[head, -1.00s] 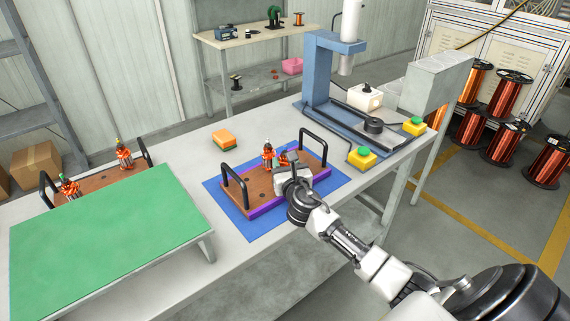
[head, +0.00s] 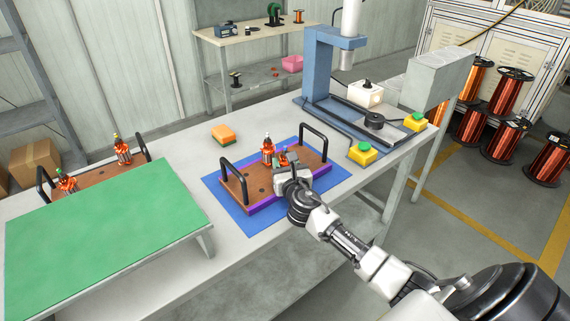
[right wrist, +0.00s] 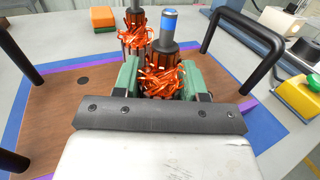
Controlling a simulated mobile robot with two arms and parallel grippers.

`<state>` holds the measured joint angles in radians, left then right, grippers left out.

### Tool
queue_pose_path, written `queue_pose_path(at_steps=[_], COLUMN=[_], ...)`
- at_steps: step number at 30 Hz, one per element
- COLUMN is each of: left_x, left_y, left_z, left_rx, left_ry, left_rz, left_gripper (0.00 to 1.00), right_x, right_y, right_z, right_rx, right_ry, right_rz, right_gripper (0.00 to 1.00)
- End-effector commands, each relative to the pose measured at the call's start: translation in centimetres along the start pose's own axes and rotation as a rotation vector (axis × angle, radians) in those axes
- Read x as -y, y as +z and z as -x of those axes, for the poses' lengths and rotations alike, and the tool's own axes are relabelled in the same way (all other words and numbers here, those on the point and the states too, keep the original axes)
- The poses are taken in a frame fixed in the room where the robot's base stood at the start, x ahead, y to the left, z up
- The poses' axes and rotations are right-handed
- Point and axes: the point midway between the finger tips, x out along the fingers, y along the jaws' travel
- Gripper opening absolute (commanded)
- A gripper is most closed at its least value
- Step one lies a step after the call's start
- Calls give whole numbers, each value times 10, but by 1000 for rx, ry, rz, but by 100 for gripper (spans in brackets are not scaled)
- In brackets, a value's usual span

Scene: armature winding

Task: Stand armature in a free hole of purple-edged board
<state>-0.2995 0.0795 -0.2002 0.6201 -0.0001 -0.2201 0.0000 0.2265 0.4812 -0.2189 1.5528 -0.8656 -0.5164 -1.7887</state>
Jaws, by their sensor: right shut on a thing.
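The purple-edged board (head: 232,189) is brown with two black handles and lies on a blue mat on the table. My right gripper (head: 287,164) is over its middle, shut on an orange-wound armature (right wrist: 162,78) with a blue-tipped shaft. The held armature is upright between the green finger pads in the right wrist view. Its lower end is hidden by the gripper, so I cannot tell whether it is in a hole. Another armature (head: 267,150) stands upright on the board just behind it, and shows in the right wrist view (right wrist: 133,30). My left gripper is out of view.
A second board (head: 98,186) with two armatures stands at the left, partly behind a green-topped table (head: 100,225). An orange and green block (head: 223,135) lies behind the mat (head: 222,201). A blue press (head: 322,80) and yellow button boxes (head: 363,153) are to the right.

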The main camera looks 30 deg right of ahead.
Motion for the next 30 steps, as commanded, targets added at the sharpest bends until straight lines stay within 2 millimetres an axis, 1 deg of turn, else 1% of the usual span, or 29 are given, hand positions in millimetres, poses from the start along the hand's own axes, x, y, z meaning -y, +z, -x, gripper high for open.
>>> queue_pose_path(at_steps=[8,9,14,23,26,29,30], left_x=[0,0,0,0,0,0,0], left_y=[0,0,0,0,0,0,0], left_z=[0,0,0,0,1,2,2], left_rx=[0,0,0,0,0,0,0], left_ry=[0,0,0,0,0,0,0], left_rz=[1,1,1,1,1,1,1], left_gripper=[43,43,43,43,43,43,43], right_x=[0,0,0,0,0,0,0], right_y=[0,0,0,-1,-2,-1,-2], right_z=[0,0,0,2,10,26,35], right_rx=[1,1,1,-1,-2,-2,-2], right_ry=[0,0,0,1,1,3,3], right_rz=[0,0,0,1,2,2,3], right_gripper=[12,46,71,71,71,71,71])
